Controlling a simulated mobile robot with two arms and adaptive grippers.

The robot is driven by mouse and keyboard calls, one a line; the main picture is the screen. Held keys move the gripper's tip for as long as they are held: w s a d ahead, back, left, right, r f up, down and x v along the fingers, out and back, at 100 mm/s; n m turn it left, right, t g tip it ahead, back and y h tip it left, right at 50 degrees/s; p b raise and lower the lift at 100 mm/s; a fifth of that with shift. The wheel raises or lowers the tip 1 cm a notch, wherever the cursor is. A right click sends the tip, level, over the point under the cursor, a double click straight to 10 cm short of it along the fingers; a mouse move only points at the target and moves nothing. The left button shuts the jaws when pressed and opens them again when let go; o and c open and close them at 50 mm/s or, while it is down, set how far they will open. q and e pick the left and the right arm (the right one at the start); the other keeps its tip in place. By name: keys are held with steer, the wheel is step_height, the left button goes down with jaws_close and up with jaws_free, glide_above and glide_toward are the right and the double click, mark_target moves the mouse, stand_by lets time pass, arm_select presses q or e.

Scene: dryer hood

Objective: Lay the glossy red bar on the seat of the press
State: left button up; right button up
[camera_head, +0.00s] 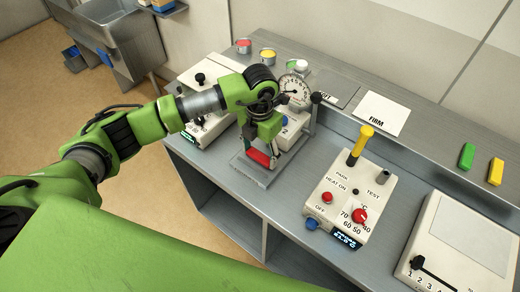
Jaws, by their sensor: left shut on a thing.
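The glossy red bar (258,158) is in the fingers of my left gripper (261,152), which points down and is shut on it. The bar is low over the grey base plate of the press (262,179). I cannot tell whether it touches the seat, because the gripper hides much of it. The press has a round dial gauge (295,90) and a lever with a dark knob at its right. My right gripper is not in view.
Right of the press stands a control box (345,205) with a yellow-handled lever (361,141). A FIRM card (381,114), a green bar (467,157) and a yellow bar (496,171) lie on the back ledge. Another cream device (460,250) is at the right.

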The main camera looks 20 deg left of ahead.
arm_select(q)
steer(key=shift+f, duration=0.1)
steer(key=shift+f+b, duration=0.15)
steer(key=shift+b, duration=0.15)
steer(key=o, duration=1.1)
steer(key=shift+c, duration=0.2)
